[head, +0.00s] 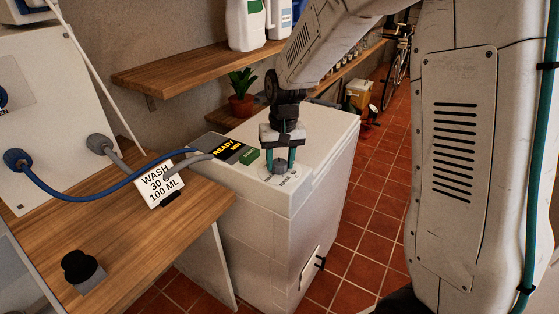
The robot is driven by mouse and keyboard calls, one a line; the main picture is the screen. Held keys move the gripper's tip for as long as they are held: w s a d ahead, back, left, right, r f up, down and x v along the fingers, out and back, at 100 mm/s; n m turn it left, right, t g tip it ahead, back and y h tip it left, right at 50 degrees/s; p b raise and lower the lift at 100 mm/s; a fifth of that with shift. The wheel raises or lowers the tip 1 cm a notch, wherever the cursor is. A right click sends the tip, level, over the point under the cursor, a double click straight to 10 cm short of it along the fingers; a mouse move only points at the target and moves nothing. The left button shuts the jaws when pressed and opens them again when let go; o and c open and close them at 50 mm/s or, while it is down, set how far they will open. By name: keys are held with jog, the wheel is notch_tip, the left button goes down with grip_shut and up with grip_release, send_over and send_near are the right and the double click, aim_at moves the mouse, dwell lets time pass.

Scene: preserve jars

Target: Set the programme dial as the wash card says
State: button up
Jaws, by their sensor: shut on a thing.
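The wash card (160,184) stands on the wooden worktop and reads "WASH 30 100 ML". The programme dial (279,167) is a dark knob on the top of the white machine (250,190), with a pale printed ring around it. My gripper (280,160) points down over the dial, with its two teal fingers shut on it from both sides. The fingers and the view angle hide much of the dial, and its pointer and scale cannot be read. A dark display (225,147) on the machine reads "READY", beside a green button (249,154).
A blue hose (95,198) and a grey hose (140,158) run from the left panel towards the machine. A black knob on a grey block (82,270) sits on the worktop. A potted plant (241,100) and a shelf (190,68) with bottles are behind. Tiled floor lies right.

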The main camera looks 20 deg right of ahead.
aim_at(282, 163)
jog(key=shift+s, duration=0.1)
jog(key=o, duration=1)
jog(key=shift+c, duration=0.2)
jog(key=shift+r, duration=0.1)
jog(key=r, duration=0.7)
jog(key=shift+d+r, duration=0.25)
jog(key=shift+r, duration=0.05)
jog(key=s+d+r, duration=0.1)
jog(key=s+r, duration=0.2)
jog(key=s, duration=1.2)
jog(key=s+d+r+n+t, duration=0.1)
jog(key=s+r, duration=0.2)
jog(key=s, duration=1.1)
jog(key=shift+s+r+n+h, duration=0.3)
jog(key=shift+s+r, duration=0.05)
